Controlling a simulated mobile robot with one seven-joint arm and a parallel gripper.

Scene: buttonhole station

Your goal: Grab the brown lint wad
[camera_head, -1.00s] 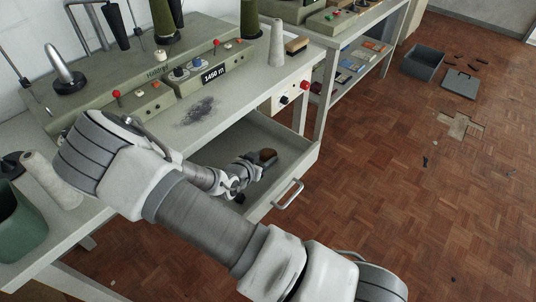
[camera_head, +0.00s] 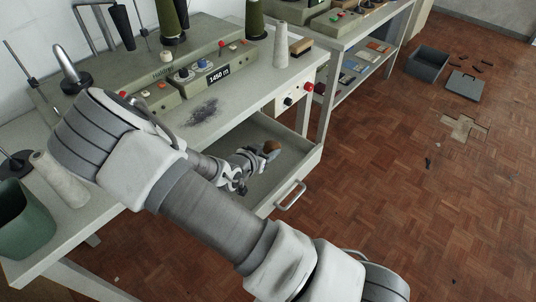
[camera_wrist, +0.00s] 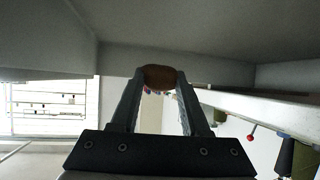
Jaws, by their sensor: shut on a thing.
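The brown lint wad (camera_head: 271,147) is a small rounded brown lump at the end of my gripper (camera_head: 262,153), over the open drawer (camera_head: 313,158) under the machine table. In the wrist view the wad (camera_wrist: 159,76) sits between the two fingertips of my gripper (camera_wrist: 159,84), which are shut on it from both sides. The grey drawer surfaces show around it there. How far the wad is above the drawer floor is hard to tell. My arm hides part of the drawer.
The grey table (camera_head: 150,166) carries the machine panel (camera_head: 190,78), a dark lint smudge (camera_head: 203,111), thread cones and a brush (camera_head: 300,46). The drawer handle (camera_head: 290,196) sticks out at the front. A green bin (camera_head: 22,225) stands at left.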

